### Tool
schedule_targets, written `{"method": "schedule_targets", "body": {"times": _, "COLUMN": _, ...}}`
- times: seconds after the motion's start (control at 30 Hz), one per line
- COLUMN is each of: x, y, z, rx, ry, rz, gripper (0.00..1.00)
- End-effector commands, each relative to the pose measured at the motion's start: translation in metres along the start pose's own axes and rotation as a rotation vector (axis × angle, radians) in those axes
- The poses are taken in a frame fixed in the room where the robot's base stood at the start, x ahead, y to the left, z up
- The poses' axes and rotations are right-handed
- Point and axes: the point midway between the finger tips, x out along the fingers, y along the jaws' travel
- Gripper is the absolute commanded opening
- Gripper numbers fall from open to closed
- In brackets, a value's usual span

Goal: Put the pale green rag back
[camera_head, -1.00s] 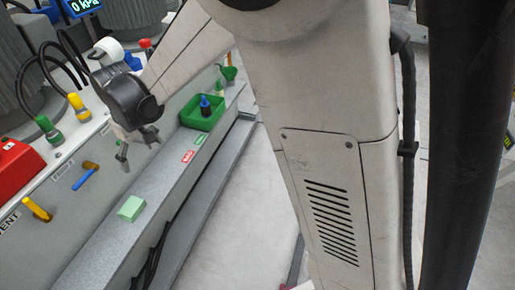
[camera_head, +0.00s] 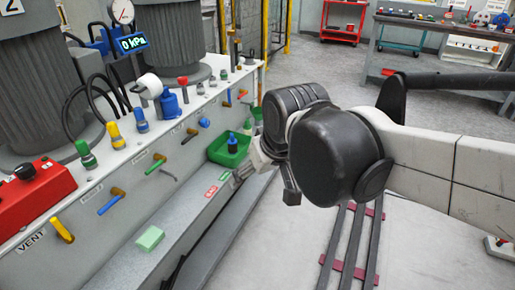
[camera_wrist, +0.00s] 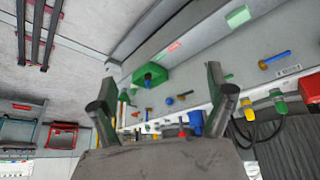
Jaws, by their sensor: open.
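The pale green rag (camera_head: 150,238) lies as a small folded block on the grey ledge along the front of the bench, at lower left in the head view. It also shows near the top right of the wrist view (camera_wrist: 237,16), lying apart from my gripper. My gripper (camera_head: 272,172) is open and empty, over the floor side of the ledge, to the right of the rag and near the green tray. Its two fingers stand apart in the wrist view (camera_wrist: 160,76).
A green tray (camera_head: 216,153) with a blue-capped bottle (camera_head: 232,142) stands on the ledge. Coloured valve handles, such as a yellow one (camera_head: 62,229), stick out from the bench front. A red box (camera_head: 35,192) sits on top. Floor rails (camera_head: 345,245) lie at right.

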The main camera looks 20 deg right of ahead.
Motion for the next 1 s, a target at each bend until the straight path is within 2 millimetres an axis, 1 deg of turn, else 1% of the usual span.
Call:
{"method": "schedule_targets", "body": {"times": 0.03, "x": -0.005, "y": 0.007, "z": 0.013, "rx": 0.022, "ry": 0.016, "rz": 0.01, "gripper": 0.86}}
{"method": "schedule_targets", "body": {"times": 0.2, "x": -0.017, "y": 0.024, "z": 0.046, "rx": 0.089, "ry": 0.071, "rz": 0.038, "gripper": 0.86}}
{"method": "schedule_targets", "body": {"times": 0.3, "x": -0.02, "y": 0.03, "z": 0.062, "rx": 0.118, "ry": 0.097, "rz": 0.051, "gripper": 0.86}}
{"method": "schedule_targets", "body": {"times": 0.4, "x": -0.022, "y": 0.034, "z": 0.071, "rx": 0.137, "ry": 0.115, "rz": 0.06, "gripper": 0.86}}
{"method": "schedule_targets", "body": {"times": 0.5, "x": -0.023, "y": 0.036, "z": 0.076, "rx": 0.148, "ry": 0.124, "rz": 0.065, "gripper": 0.86}}
{"method": "schedule_targets", "body": {"times": 0.6, "x": -0.023, "y": 0.036, "z": 0.077, "rx": 0.151, "ry": 0.127, "rz": 0.066, "gripper": 0.86}}
{"method": "schedule_targets", "body": {"times": 0.87, "x": -0.024, "y": 0.036, "z": 0.077, "rx": 0.15, "ry": 0.127, "rz": 0.066, "gripper": 0.86}}
{"method": "schedule_targets", "body": {"times": 1.0, "x": -0.031, "y": 0.036, "z": 0.072, "rx": 0.15, "ry": 0.126, "rz": 0.066, "gripper": 0.86}}
